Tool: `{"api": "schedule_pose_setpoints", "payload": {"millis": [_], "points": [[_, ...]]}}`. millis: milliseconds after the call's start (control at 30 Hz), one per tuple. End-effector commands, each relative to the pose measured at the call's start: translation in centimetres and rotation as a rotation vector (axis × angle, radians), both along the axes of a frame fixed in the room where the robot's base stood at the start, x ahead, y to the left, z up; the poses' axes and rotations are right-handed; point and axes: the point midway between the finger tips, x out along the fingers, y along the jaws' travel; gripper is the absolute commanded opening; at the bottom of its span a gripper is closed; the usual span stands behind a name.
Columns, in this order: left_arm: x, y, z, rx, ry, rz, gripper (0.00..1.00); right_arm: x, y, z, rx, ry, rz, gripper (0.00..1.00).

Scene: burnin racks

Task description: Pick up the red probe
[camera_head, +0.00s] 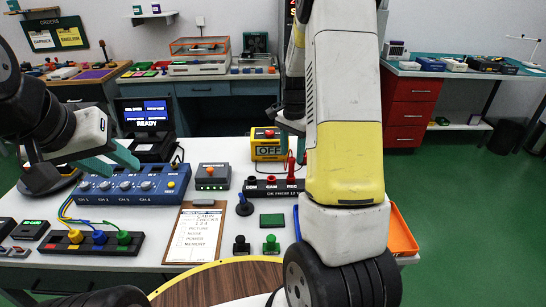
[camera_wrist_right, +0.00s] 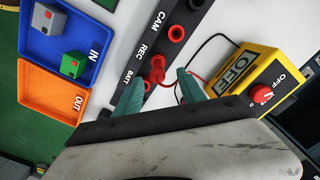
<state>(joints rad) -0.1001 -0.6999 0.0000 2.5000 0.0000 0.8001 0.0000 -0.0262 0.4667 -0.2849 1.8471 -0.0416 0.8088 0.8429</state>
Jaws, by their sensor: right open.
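The red probe (camera_wrist_right: 157,68) stands at the REC socket of the black socket strip (camera_wrist_right: 158,45) in the right wrist view. Its red wire runs toward the yellow OFF box (camera_wrist_right: 240,75). The probe (camera_head: 291,164) also shows in the head view, just left of my right forearm. My right gripper (camera_wrist_right: 161,90) is open, its teal fingers on either side of the probe's near end; I cannot tell whether they touch it. My forearm hides most of this gripper in the head view. My left gripper (camera_head: 117,163) is open and empty above the blue channel box (camera_head: 130,187).
A blue IN tray (camera_wrist_right: 60,50) holds two small blocks. An orange OUT tray (camera_wrist_right: 50,92) adjoins it. A clipboard (camera_head: 199,235), a blue knob-like piece (camera_head: 245,205) and several small devices lie on the white table. The red button (camera_wrist_right: 261,93) is right of the gripper.

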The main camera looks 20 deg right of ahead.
Motion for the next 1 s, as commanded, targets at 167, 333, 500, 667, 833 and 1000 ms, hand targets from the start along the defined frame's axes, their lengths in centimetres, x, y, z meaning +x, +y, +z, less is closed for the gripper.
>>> {"api": "schedule_pose_setpoints", "payload": {"millis": [167, 333, 500, 667, 833, 1000], "points": [[0.0, 0.0, 0.0, 0.000, 0.000, 0.000, 0.36, -0.3, 0.1, -2.1, 0.001, 0.003, 0.002, 0.47], [0.0, 0.0, 0.0, 0.000, 0.000, 0.000, 0.36, -0.5, 0.1, -4.8, 0.000, 0.004, 0.002, 0.47], [0.0, 0.0, 0.0, 0.000, 0.000, 0.000, 0.36, -0.4, 0.2, -6.1, 0.000, 0.000, 0.002, 0.47], [0.0, 0.0, 0.0, 0.000, 0.000, 0.000, 0.36, -0.4, 0.2, -6.1, 0.001, -0.001, 0.003, 0.47], [0.0, 0.0, 0.0, 0.000, 0.000, 0.000, 0.36, -0.4, 0.2, -6.1, 0.001, -0.001, 0.003, 0.24], [0.0, 0.0, 0.0, 0.000, 0.000, 0.000, 0.36, -0.4, 0.2, -6.1, 0.001, -0.001, 0.003, 0.00]]}}
